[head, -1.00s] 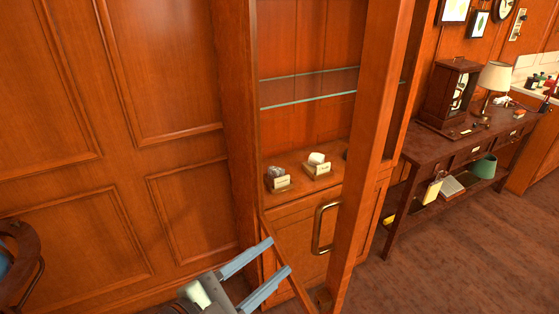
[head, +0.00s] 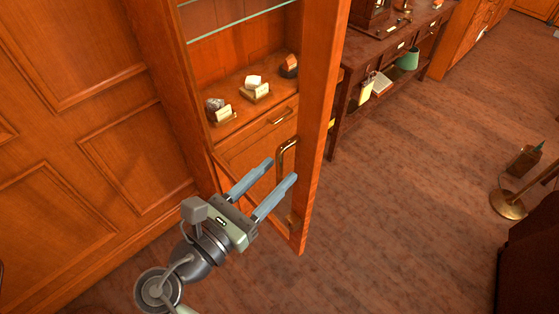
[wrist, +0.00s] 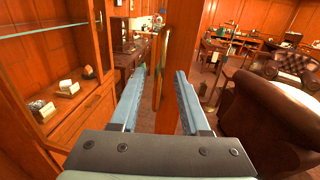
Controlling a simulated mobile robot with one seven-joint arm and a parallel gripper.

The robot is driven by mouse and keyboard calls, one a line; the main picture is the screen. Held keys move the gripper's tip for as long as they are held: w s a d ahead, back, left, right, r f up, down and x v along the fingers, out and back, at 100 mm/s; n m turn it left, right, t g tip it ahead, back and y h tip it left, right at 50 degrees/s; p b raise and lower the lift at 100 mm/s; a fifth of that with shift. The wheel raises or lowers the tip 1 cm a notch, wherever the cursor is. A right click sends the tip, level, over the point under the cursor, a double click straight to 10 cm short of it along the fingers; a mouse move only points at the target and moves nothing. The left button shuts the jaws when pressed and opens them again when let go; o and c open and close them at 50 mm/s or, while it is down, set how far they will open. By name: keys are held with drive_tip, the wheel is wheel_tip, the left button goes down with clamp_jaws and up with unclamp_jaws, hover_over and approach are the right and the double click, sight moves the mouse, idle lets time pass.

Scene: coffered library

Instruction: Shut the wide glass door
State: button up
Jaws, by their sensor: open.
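The wide glass door (head: 322,115) is a wooden frame with clear glass, standing open from the cabinet front, its free upright toward the right. Its brass handle (head: 281,152) is near that upright; it also shows in the wrist view (wrist: 162,52). My gripper (head: 282,169) is open and empty, its blue fingers pointing toward the handle, with the tips overlapping its lower end in the head view. In the wrist view, the door's upright (wrist: 178,60) shows between my fingers (wrist: 159,72). I cannot tell whether they touch it.
The cabinet holds a glass shelf (head: 235,22) and several small specimens with labels; a drawer (head: 270,128) is below. A dark side table (head: 385,50) stands beyond the door. A brass stand base (head: 508,204) is at right. A brown leather armchair (wrist: 265,125) shows in the wrist view. Floor right of the door is clear.

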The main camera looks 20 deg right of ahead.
drive_tip(key=shift+x, duration=1.1)
drive_tip(key=shift+a, duration=0.1)
clamp_jaws()
idle(0.6)
